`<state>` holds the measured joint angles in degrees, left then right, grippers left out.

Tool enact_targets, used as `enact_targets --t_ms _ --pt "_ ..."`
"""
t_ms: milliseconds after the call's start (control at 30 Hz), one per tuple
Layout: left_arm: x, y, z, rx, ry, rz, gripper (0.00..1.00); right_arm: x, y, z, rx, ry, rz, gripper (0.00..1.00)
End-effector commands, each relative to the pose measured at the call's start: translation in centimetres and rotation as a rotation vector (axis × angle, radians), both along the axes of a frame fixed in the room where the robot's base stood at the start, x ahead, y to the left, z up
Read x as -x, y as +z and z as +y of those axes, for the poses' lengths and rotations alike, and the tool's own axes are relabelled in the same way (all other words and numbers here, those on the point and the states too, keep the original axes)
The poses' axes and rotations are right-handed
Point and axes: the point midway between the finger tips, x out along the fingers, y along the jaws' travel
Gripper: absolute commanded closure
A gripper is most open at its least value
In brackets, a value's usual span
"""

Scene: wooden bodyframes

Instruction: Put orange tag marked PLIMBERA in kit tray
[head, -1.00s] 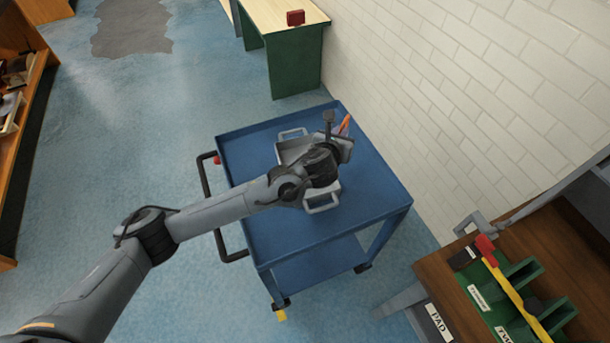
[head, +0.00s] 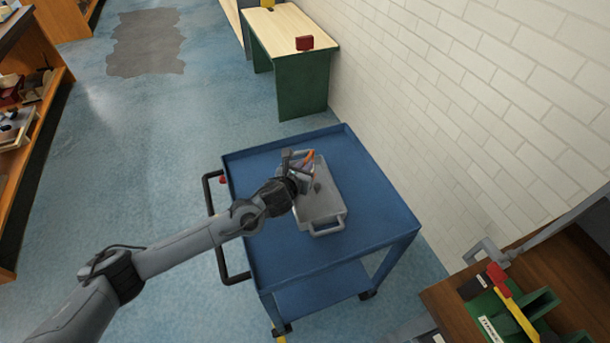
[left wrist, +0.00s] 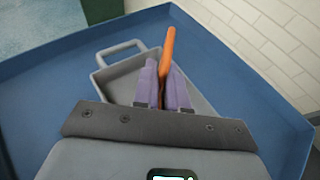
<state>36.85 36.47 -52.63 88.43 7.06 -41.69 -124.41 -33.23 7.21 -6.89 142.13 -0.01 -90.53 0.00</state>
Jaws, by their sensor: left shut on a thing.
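The orange tag (left wrist: 168,50) is held between the purple-grey fingers of my left gripper (left wrist: 164,75) in the left wrist view. It stands up past the fingertips, and no marking on it can be read. In the head view a sliver of the orange tag (head: 309,154) shows beside my left gripper (head: 307,168). The grey kit tray (head: 322,212) with looped handles lies on the blue cart. The gripper and tag are over the far part of the tray. The tray's far wall and handle (left wrist: 122,49) show in the left wrist view. My right gripper is not in view.
The blue cart (head: 370,185) has free top surface around the tray. A white brick wall (head: 440,100) runs along its right. A wooden bench with green holders (head: 540,302) stands at lower right. A wood-topped green table (head: 290,35) stands behind.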

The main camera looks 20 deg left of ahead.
Motion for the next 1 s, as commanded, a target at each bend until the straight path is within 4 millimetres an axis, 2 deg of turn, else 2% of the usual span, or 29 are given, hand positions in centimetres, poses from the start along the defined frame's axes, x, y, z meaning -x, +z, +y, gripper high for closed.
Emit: enact_targets --t_ms 200,267,700,733,867,1000 --pt "0.1 -3.0 -0.1 0.001 -0.001 0.004 1.00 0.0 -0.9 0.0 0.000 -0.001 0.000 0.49" --pt "0.1 -3.5 -0.1 0.000 -0.001 0.002 1.00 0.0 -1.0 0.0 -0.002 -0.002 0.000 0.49" --pt "0.0 -4.0 -0.1 -0.001 0.000 0.001 1.00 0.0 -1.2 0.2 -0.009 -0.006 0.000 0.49" --pt "0.0 -3.9 -0.1 0.000 0.000 0.000 0.84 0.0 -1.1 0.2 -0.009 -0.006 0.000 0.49" --pt "0.0 -3.9 -0.1 0.000 0.000 0.001 0.64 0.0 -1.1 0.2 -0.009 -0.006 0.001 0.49" --pt "0.0 -3.9 -0.1 0.000 0.000 0.001 0.63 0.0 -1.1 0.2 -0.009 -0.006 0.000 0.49"
